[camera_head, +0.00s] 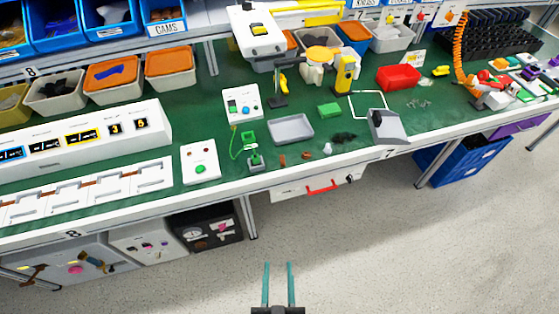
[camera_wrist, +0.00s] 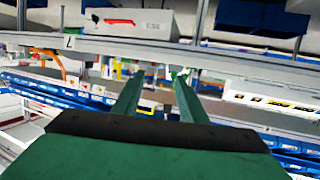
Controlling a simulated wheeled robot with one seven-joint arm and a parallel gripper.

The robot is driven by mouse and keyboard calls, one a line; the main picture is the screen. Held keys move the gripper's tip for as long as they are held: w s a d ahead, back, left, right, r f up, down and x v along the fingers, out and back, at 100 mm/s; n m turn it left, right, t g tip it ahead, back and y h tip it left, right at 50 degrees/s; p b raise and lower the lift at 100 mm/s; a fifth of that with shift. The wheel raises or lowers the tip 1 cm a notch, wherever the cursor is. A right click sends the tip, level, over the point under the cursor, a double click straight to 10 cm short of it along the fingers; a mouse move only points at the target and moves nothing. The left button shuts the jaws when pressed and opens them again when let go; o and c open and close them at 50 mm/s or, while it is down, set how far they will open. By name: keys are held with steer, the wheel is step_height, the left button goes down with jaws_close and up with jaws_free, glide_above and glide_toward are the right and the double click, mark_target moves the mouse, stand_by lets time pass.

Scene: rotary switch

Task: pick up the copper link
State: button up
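Two small copper-coloured pieces lie near the front edge of the green bench top in the head view. One is an upright-looking brown piece (camera_head: 283,160), the other a flatter reddish piece (camera_head: 307,155). They are too small to tell which is the copper link. Brown strips (camera_head: 66,194) also show on the white panels at the left. My gripper (camera_head: 278,268) is open and empty, over the floor in front of the bench, well apart from these pieces. In the wrist view its two green fingers (camera_wrist: 157,80) are spread, and no copper piece can be made out.
A grey tray (camera_head: 290,129) lies behind the small pieces. A green clamp-like device (camera_head: 254,158) stands to their left, a dark clump (camera_head: 344,138) and a grey sloped box (camera_head: 386,127) to their right. A drawer with a red handle (camera_head: 322,187) hangs under the edge. The floor is clear.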

steer(key=w+r+x, duration=0.1)
steer(key=r+x, duration=0.1)
steer(key=x, duration=1.1)
steer(key=m+h, duration=0.1)
glide_toward(282, 160)
steer(key=shift+w+a, duration=0.15)
steer(key=shift+w, duration=0.4)
steer(key=shift+w+a, duration=0.15)
steer(key=shift+w, duration=0.4)
steer(key=shift+d+f+x, duration=0.1)
steer(key=shift+d+x, duration=0.1)
steer(key=shift+x, duration=1.2)
steer(key=shift+d+f+x, duration=0.15)
steer(key=shift+d+x, duration=0.05)
steer(key=shift+x, duration=1.15)
steer(key=shift+s, duration=0.15)
steer(key=shift+c, duration=0.6)
jaws_close()
